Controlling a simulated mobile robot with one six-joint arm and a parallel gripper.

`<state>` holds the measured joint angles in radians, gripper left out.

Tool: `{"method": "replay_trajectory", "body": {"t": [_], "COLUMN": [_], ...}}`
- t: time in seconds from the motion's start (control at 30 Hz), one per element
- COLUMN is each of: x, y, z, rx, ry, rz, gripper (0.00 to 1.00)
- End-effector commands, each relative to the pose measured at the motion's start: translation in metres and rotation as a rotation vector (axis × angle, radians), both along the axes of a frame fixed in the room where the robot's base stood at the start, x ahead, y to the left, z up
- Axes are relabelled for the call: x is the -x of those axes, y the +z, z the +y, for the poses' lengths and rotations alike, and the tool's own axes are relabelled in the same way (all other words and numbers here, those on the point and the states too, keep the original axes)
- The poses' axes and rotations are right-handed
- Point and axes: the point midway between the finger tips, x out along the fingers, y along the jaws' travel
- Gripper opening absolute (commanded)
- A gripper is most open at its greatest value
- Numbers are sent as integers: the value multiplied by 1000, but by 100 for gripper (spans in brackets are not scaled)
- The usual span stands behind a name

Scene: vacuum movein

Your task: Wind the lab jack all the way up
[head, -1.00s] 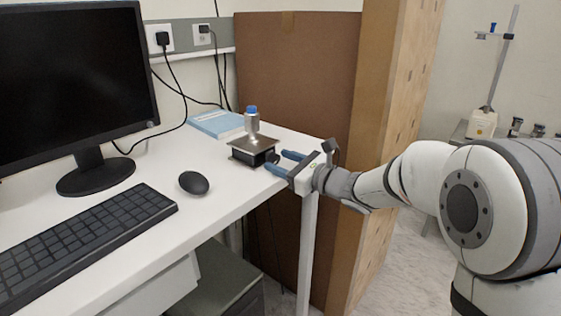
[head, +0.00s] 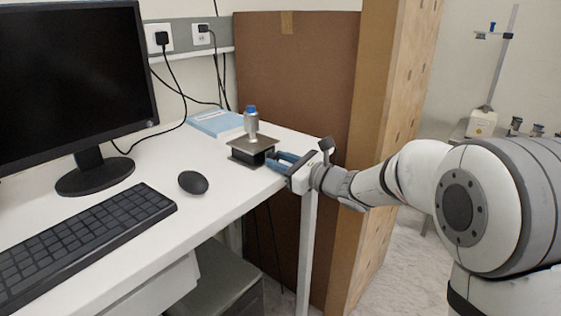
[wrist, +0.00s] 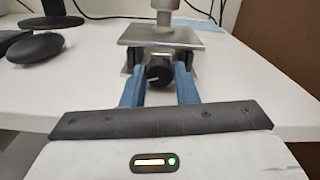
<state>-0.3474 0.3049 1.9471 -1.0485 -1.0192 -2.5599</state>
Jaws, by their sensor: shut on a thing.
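The lab jack (head: 252,149) stands near the right corner of the white desk, with its top plate only a little above its base. A metal cylinder with a blue cap (head: 251,122) stands upright on the plate. In the wrist view the jack's plate (wrist: 160,36) is at the top centre, and its dark round knob (wrist: 158,73) with a pale mark faces me. My gripper (head: 275,161) reaches in from the right. In the wrist view my gripper (wrist: 158,78) has its blue fingers on both sides of the knob, shut on it.
A black mouse (head: 193,183), a keyboard (head: 85,240) and a monitor (head: 70,85) are on the desk to the left. A blue book (head: 215,123) lies behind the jack. A brown panel (head: 290,90) stands behind the desk.

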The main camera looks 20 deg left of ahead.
Motion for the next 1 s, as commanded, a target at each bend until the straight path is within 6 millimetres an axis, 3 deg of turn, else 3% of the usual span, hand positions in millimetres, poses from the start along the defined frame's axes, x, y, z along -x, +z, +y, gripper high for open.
{"method": "replay_trajectory", "body": {"t": [0.5,0.93,0.97,1.0], "x": [0,0,0,0], "y": [-1,0,0,0], "z": [0,0,0,0], "rx": [-142,-157,-157,-157], "ry": [1,0,-1,-1], "rz": [340,380,380,379], "gripper": [4,4,29,32]}}
